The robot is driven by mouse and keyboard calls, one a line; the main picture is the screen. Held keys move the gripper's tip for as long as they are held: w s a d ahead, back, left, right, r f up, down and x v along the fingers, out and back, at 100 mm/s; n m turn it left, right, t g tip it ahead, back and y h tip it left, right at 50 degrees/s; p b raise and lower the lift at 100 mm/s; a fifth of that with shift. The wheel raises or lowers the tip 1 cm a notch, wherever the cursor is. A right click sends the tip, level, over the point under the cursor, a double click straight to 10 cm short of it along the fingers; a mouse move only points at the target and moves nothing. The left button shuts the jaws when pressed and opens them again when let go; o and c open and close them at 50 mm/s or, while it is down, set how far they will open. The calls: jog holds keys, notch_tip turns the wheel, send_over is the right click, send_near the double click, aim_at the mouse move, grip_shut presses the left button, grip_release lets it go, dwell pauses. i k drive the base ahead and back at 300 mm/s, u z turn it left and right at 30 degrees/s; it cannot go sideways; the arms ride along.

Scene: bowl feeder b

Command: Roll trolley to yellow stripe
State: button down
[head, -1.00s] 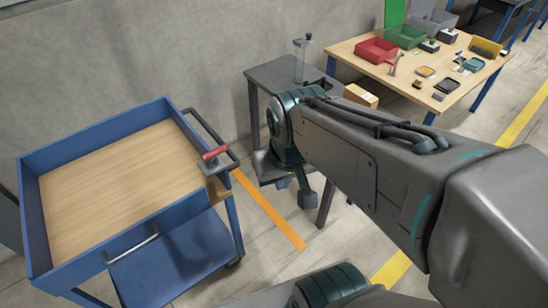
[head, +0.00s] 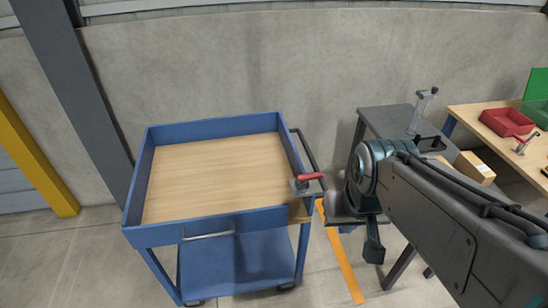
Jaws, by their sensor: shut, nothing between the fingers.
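The blue trolley (head: 208,222) stands against the grey wall, its wooden top empty and a lower blue shelf below. A dark push handle (head: 308,150) is on its right end, with a red-handled lever (head: 310,178) at the corner beside it. My gripper (head: 373,252) points down just right of the trolley, shut and empty, apart from the handle in the picture. An orange stripe (head: 345,265) runs along the floor between trolley and side table. No yellow floor stripe shows in the current view.
A dark grey side table (head: 392,119) with a clear cylinder stand (head: 420,112) is right of the trolley. A wooden workbench (head: 468,117) with a red bin (head: 507,122) is farther right. A yellow post (head: 35,150) and a dark column (head: 80,95) stand left. Floor at left is clear.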

aim_at(204, 167)
jog(key=u, duration=3.25)
jog(key=k, duration=2)
jog(key=z, duration=1.6)
jog(key=i, duration=0.8)
jog(key=u, duration=0.1)
